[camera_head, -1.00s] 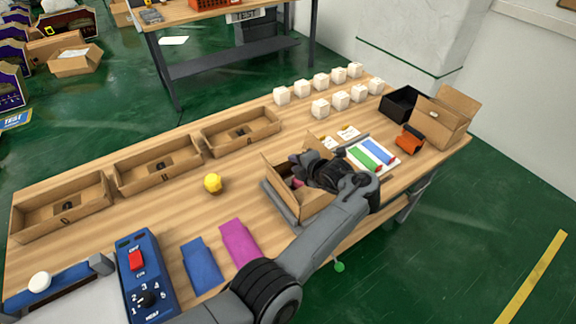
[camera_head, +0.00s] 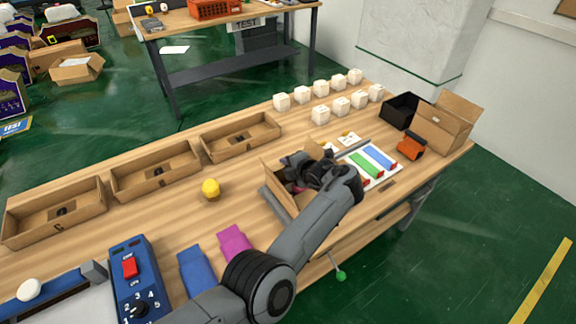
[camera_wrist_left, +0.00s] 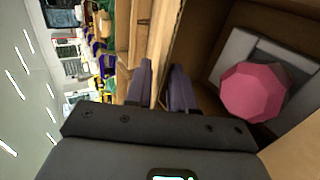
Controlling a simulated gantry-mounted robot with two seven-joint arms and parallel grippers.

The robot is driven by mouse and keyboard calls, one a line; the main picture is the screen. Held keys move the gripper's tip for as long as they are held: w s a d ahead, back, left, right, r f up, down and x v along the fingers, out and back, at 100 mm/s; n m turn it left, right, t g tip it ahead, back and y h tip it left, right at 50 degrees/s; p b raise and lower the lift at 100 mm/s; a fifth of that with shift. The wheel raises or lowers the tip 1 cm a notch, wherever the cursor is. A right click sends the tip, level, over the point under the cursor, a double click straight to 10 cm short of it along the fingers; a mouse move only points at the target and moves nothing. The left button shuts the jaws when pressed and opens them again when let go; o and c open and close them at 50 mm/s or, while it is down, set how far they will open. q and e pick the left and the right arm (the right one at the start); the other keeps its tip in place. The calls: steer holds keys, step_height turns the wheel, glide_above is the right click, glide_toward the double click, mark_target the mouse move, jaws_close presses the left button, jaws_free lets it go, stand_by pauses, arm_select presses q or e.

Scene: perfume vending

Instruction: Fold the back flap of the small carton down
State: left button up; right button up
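The small carton (camera_head: 278,182) stands open on the workbench, right of its middle, largely hidden behind my left gripper and arm in the head view. A cardboard flap (camera_head: 313,148) stands up at its back. My left gripper (camera_wrist_left: 160,88) is over the carton. In the left wrist view its two dark fingers are apart, with a cardboard panel (camera_wrist_left: 164,40) passing between them; I cannot tell whether they touch it. A pink faceted object (camera_wrist_left: 254,92) sits in a grey insert inside the carton. My right gripper is not in view.
A tray with green and blue bars (camera_head: 392,180) lies right of the carton. An orange device (camera_head: 411,146), a taller open box (camera_head: 437,130) and white cubes (camera_head: 341,106) stand behind. A yellow faceted object (camera_head: 210,188) is left, with clear bench around it.

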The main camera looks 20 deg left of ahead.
arm_select(q)
jaws_close()
steer(key=shift+d+f+y+b, duration=0.1)
steer(key=shift+f+y+b, duration=0.4)
steer(key=shift+b, duration=0.45)
steer(key=shift+s+t+b, duration=0.1)
steer(key=shift+t+b, duration=0.3)
steer(key=shift+r, duration=0.2)
steer(key=shift+o, duration=0.8)
jaws_free()
